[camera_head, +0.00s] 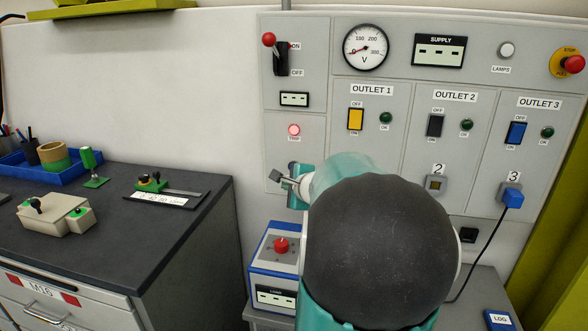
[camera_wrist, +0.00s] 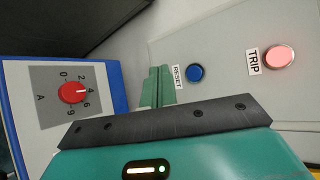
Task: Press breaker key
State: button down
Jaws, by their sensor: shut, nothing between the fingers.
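The grey panel carries three rocker switches: a yellow one (camera_head: 356,119) under OUTLET 1, a black one (camera_head: 435,125) under OUTLET 2 and a blue one (camera_head: 515,133) under OUTLET 3. None is labelled breaker key. A blue RESET button (camera_wrist: 195,72) shows in the wrist view, with a lit TRIP lamp (camera_wrist: 279,57) beside it; the lamp also shows in the head view (camera_head: 294,130). My gripper (camera_wrist: 158,72) is shut and empty, its tips just left of RESET in the wrist view; contact cannot be told. In the head view my arm partly hides it and covers RESET.
A load box (camera_head: 259,270) with a red knob (camera_wrist: 72,92) stands below the gripper. A red-handled lever (camera_head: 280,55) and a stop button (camera_head: 572,64) are on the panel. A blue plug (camera_head: 512,198) trails a cable. A dark workbench (camera_head: 100,235) is at left.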

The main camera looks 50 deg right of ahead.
jog(key=w+d, duration=0.2)
jog(key=d, duration=0.4)
jog(key=shift+w+d, duration=0.15)
jog(key=shift+w, duration=0.2)
dwell(1.7)
jog(key=shift+w+d, duration=0.15)
jog(key=shift+d, duration=0.25)
jog(key=shift+w+d, duration=0.15)
jog(key=shift+d, duration=0.2)
dwell(0.6)
dwell(0.3)
jog(key=shift+s+a, duration=0.35)
jog(key=shift+a, duration=0.4)
jog(key=shift+s+a, duration=0.3)
jog(key=shift+a, duration=0.45)
jog(key=shift+s+a, duration=0.35)
jog(key=shift+a, duration=0.45)
jog(key=shift+s+a, duration=0.3)
jog(key=shift+a, duration=0.45)
